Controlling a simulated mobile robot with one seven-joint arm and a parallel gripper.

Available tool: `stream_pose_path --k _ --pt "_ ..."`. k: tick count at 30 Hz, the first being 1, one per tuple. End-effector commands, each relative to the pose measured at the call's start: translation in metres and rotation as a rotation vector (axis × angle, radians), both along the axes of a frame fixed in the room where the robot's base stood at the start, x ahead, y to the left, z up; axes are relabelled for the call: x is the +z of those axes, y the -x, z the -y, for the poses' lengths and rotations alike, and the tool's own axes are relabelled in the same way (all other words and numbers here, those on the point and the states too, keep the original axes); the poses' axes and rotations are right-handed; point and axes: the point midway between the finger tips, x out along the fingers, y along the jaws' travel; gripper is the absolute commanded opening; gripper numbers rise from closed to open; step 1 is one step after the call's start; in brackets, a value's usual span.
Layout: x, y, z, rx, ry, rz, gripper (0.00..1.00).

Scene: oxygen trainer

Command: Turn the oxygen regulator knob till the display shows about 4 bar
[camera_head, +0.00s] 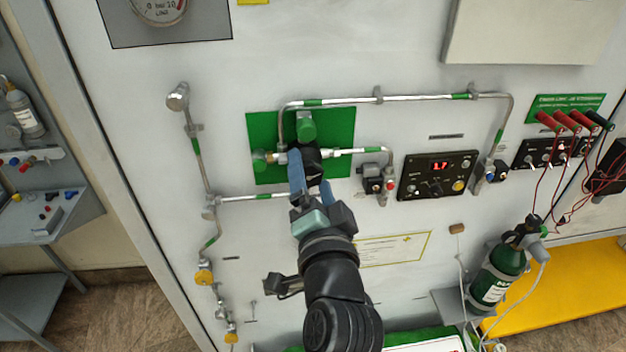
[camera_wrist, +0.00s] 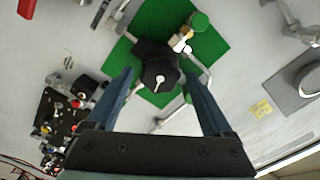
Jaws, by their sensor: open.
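The black regulator knob (camera_wrist: 160,75) sits in front of the green plate (camera_wrist: 190,42), with a pale pointer mark on its face. In the head view the knob (camera_head: 311,160) is partly hidden by my gripper (camera_head: 309,170). My gripper is open, with its two blue fingers on either side of the knob in the wrist view (camera_wrist: 165,92). I cannot tell whether the fingers touch the knob. The red digital display (camera_head: 438,166) on the black panel (camera_head: 425,188) reads about 1.7.
Metal pipes (camera_head: 400,98) with green bands run around the green plate. A green cylinder (camera_head: 497,275) stands at lower right. Red and black leads (camera_head: 565,120) hang at the right. A round gauge (camera_head: 160,8) is at upper left.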

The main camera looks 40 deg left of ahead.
Motion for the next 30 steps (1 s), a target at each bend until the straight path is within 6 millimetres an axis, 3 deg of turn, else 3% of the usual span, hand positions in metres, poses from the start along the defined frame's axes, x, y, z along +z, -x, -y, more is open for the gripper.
stream_pose_path --k 8,19,30 --pt "-0.003 0.017 0.021 -0.002 0.0 0.0 0.85" --pt "-0.004 0.068 0.081 -0.004 0.0 0.0 0.85" --pt "0.0 0.084 0.099 -0.001 0.0 -0.001 0.85"
